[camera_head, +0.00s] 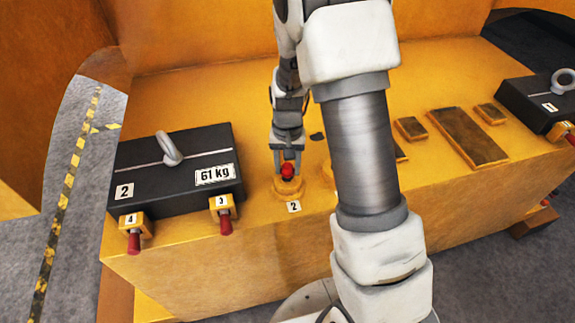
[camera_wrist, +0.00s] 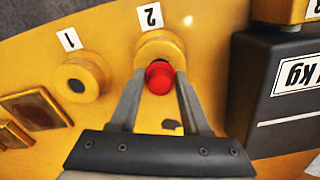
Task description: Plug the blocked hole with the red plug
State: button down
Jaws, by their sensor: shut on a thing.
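My gripper (camera_head: 287,163) points down over the yellow ledge and is shut on the red plug (camera_head: 288,172). In the wrist view the red plug (camera_wrist: 159,78) sits between my gripper's fingertips (camera_wrist: 159,84). It overlaps the near edge of the round yellow boss labelled 2 (camera_wrist: 160,46), which also shows in the head view (camera_head: 289,190). I cannot tell whether the plug is in that boss's hole or just above it. The boss labelled 1 (camera_wrist: 88,66) shows a dark round centre in the wrist view; my arm mostly hides it in the head view.
A black block marked 2 and 61 kg (camera_head: 176,172), with a ring on top, stands left of my gripper. Red-tipped pins (camera_head: 225,226) project at its front. Flat brown plates (camera_head: 466,137) lie right of my arm. Another black block (camera_head: 535,103) stands far right.

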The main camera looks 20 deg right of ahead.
jog(key=shift+f+b, duration=0.75)
jog(key=shift+f, duration=0.25)
jog(key=shift+r+p, duration=0.9)
jog(key=shift+r, duration=0.35)
jog(key=shift+b, duration=0.3)
dwell(0.5)
jog(key=shift+f, duration=0.2)
jog(key=shift+s+f+b, duration=0.1)
jog(key=shift+f+b, duration=0.85)
jog(key=shift+f, duration=0.1)
jog(key=shift+r, duration=0.1)
jog(key=shift+r, duration=0.2)
